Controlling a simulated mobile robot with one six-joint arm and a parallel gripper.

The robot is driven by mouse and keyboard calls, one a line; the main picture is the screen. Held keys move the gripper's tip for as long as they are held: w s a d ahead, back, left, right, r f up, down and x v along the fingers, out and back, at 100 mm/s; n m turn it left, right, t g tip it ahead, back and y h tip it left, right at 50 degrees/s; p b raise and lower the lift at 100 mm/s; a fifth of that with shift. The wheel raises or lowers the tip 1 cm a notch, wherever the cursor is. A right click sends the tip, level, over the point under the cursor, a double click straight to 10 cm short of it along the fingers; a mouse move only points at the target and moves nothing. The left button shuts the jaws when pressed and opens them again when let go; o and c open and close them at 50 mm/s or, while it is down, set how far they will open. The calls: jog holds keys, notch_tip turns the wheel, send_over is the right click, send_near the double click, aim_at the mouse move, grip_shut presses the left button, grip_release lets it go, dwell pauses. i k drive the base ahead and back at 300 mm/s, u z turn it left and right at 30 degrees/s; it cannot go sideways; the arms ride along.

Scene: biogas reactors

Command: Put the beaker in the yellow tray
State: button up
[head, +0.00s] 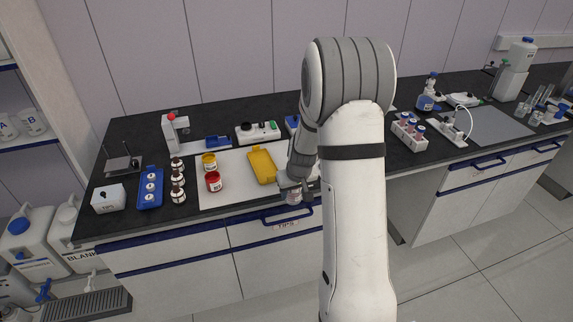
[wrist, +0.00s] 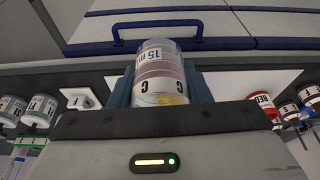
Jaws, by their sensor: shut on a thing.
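My gripper (head: 296,186) is at the front edge of the bench, to the right of the yellow tray. It is shut on a clear beaker (wrist: 158,75) with white labels, one marked "C", which sits between the two fingers in the wrist view. In the head view the beaker (head: 293,198) shows only in part below the gripper. I cannot tell whether it touches the bench. The yellow tray (head: 262,166) lies on the white mat and looks empty in the head view.
A red-labelled jar (head: 213,181) and a yellow-labelled jar (head: 209,162) stand left of the tray on the white mat (head: 235,188). Several dark-capped bottles (head: 178,181) and a blue rack (head: 151,187) are farther left. A white device (head: 257,132) stands behind the tray.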

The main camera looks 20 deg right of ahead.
aim_at(263, 166)
jog(key=z, duration=0.3)
jog(key=i, duration=1)
jog(key=u, duration=0.2)
